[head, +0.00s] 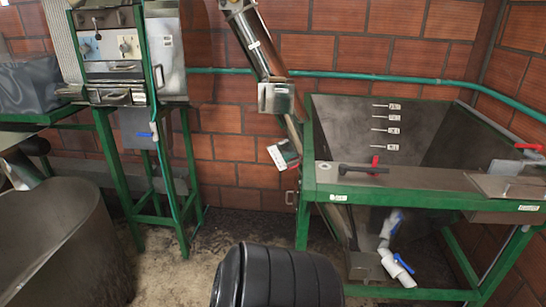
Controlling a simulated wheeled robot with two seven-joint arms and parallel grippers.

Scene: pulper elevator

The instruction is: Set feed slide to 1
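I cannot tell for certain which part is the feed slide. A green-framed metal hopper (412,130) stands at the right, with several small white labels on its inner back wall, too small to read. On its front rim is a black lever (362,169) with a red upright piece (375,163). A flat metal plate (505,187) lies on the rim at the right. At the upper left, a green-framed machine (115,50) has dials, a metal front and handles. Neither of my grippers can be made out in this view.
A sloping metal chute or elevator tube (252,40) runs between the machines. A large round metal tank (60,245) fills the lower left. A black ribbed rounded object (275,277) is at the bottom centre. Pipes with blue valve handles (395,222) sit under the hopper. Bare floor (180,260) lies between.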

